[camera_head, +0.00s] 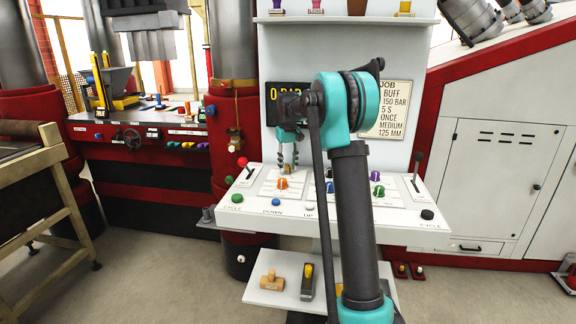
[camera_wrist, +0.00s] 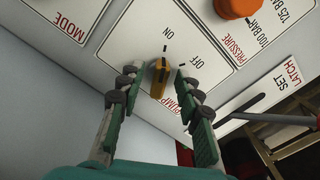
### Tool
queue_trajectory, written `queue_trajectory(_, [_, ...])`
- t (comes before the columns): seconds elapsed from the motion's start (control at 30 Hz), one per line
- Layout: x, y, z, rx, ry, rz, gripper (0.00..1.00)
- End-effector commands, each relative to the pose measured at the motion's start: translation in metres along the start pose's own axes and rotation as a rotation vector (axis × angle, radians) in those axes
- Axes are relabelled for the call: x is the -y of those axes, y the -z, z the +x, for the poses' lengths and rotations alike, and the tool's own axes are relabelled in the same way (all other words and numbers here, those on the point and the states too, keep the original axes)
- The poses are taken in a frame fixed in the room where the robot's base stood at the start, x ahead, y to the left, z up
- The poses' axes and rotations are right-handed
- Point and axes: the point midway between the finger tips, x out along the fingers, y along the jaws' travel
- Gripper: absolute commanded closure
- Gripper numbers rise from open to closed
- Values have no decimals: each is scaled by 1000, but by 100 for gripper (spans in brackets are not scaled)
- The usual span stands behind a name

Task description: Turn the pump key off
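The pump key (camera_wrist: 158,80) is a small yellow-orange knob with a dark line on it. It sits on a white panel plate marked PUMP, ON and OFF in the wrist view. Its line seems to point toward the ON side. My gripper (camera_wrist: 158,90) is open, with one green, dark-padded finger on each side of the key and a gap showing on both sides. In the head view my gripper (camera_head: 288,158) points down at the left part of the sloped control panel (camera_head: 330,222), and the key there is largely hidden by the fingers.
An orange knob (camera_wrist: 237,6) stands near the PRESSURE label. Close to the gripper in the head view are an orange knob (camera_head: 282,183), a red-topped lever (camera_head: 243,163) and a green button (camera_head: 237,198). A lower shelf (camera_head: 285,296) holds a stamp and another tool.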

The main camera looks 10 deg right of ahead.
Motion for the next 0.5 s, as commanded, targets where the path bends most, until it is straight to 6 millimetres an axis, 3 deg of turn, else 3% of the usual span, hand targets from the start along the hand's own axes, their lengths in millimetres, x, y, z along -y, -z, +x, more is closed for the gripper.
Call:
queue_trajectory(0.13, [0,0,0,0,0,0,67])
queue_trajectory(0.4, [0,0,0,0,0,0,100])
queue_trajectory(0.5, [0,0,0,0,0,0,100])
